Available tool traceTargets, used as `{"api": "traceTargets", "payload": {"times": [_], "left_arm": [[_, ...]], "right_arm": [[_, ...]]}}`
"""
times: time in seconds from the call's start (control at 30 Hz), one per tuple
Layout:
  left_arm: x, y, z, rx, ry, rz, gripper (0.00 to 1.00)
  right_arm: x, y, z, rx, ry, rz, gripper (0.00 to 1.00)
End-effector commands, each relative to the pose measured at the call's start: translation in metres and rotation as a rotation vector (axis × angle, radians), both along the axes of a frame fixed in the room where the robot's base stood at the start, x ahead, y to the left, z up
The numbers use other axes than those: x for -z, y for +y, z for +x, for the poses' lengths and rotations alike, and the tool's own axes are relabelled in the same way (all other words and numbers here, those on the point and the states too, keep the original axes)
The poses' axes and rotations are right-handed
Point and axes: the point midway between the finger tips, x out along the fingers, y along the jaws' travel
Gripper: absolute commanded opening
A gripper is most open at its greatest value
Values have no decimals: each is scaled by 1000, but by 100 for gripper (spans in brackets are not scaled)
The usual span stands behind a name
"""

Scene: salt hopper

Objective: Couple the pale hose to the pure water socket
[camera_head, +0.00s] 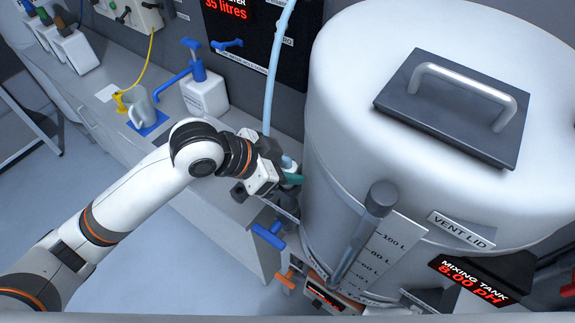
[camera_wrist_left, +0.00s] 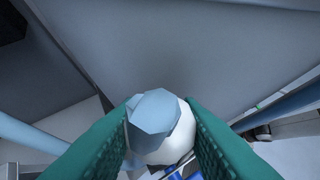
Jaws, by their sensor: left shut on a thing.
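The pale blue hose (camera_head: 271,85) hangs from the top edge and runs down behind my left wrist. My left gripper (camera_head: 294,179) is close to the left side of the mixing tank, above the bench end. In the left wrist view its green fingers (camera_wrist_left: 160,135) are shut on the hose end, a white rounded piece with a pale blue faceted part (camera_wrist_left: 155,118). A dark fitting (camera_head: 286,196) shows just below the fingers; I cannot tell whether the hose end touches it. I cannot make out a pure water socket label. My right gripper is not in view.
The white mixing tank (camera_head: 345,110) with its dark vent lid (camera_head: 400,108) fills the right. A blue valve handle (camera_head: 268,236) and an orange one (camera_head: 285,279) stick out below my gripper.

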Motion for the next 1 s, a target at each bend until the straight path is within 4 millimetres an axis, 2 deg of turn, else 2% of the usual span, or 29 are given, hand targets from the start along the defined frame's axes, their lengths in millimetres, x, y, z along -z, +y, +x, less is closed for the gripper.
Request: {"api": "traceTargets", "payload": {"times": [0.93,0.97,1.0], "left_arm": [[17,0,0,1,1,0,0],[17,0,0,1,1,0,35],[17,0,0,1,1,0,41]], "right_arm": [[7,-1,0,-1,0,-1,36],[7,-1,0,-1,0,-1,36],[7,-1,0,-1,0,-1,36]]}}
